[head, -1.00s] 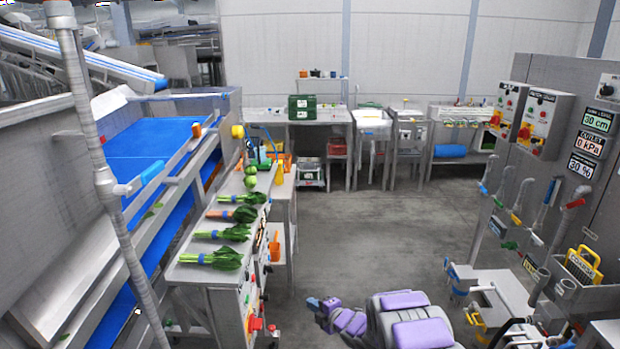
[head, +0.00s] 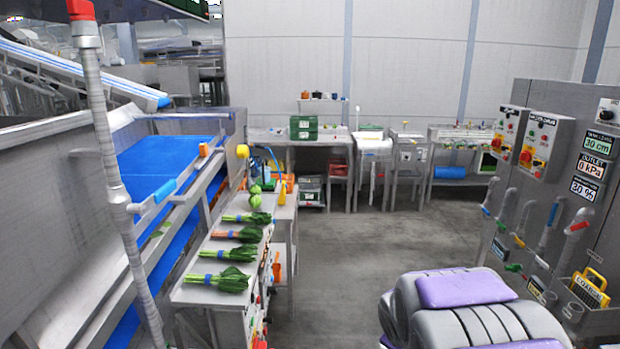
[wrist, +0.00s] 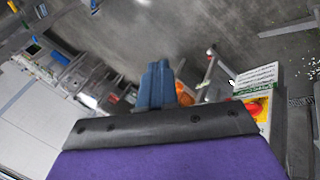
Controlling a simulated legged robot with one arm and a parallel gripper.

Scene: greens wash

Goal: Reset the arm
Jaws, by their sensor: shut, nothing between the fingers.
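My gripper (wrist: 157,84) shows in the wrist view as blue-grey fingers close together in front of a dark mount and a purple body. It is shut and empty, held in the air over the grey floor. In the head view only grey and purple links of my arm show at the lower right. The gripper itself is not seen there.
At left is a steel bench (head: 190,292) with several bunches of greens (head: 230,279), beside a blue conveyor belt (head: 165,165). At right stands a control panel (head: 540,140) with valves and a yellow holder (head: 590,288). The floor (head: 340,240) between is clear.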

